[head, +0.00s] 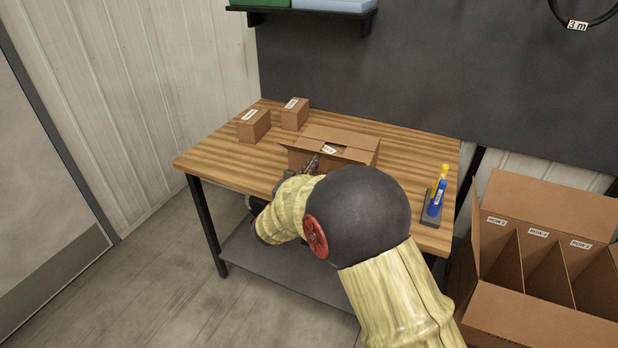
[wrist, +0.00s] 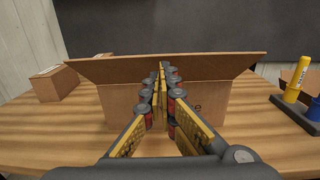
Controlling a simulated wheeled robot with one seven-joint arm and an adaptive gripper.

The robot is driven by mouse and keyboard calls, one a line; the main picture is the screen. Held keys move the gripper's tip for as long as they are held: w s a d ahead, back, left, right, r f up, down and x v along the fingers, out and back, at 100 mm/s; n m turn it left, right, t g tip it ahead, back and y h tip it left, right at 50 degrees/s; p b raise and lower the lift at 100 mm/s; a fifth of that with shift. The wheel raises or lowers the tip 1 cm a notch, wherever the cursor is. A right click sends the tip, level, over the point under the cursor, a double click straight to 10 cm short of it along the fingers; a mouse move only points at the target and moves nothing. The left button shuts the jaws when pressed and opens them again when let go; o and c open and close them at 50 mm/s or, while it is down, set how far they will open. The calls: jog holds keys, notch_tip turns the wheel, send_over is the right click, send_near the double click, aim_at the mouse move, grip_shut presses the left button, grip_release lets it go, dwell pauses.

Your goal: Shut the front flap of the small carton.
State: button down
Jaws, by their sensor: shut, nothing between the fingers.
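The small carton (head: 345,138) stands on the wooden table in the head view, partly hidden by my arm. My gripper (wrist: 160,75) is shut and empty. Its fingertips point at the middle of the carton and overlap the flap in the wrist view; I cannot tell whether they touch it. In the head view my gripper (head: 311,165) is at the carton's front, largely hidden.
Two small closed boxes (head: 254,126) (head: 295,113) stand at the table's back left. A holder (head: 431,215) with yellow and blue markers stands at the right edge. A large divided carton (head: 540,262) is right of the table. The table's left front (head: 225,160) is clear.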

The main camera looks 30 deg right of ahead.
jog(key=shift+d+r+p, duration=0.1)
jog(key=shift+r+p, duration=0.2)
jog(key=shift+p, duration=0.1)
jog(key=shift+w+r+p, duration=0.1)
jog(key=shift+r+p, duration=0.1)
jog(key=shift+p, duration=0.15)
jog(key=shift+d+y, duration=0.1)
jog(key=shift+y, duration=0.2)
jog(key=shift+r+p, duration=0.1)
jog(key=shift+p, duration=0.6)
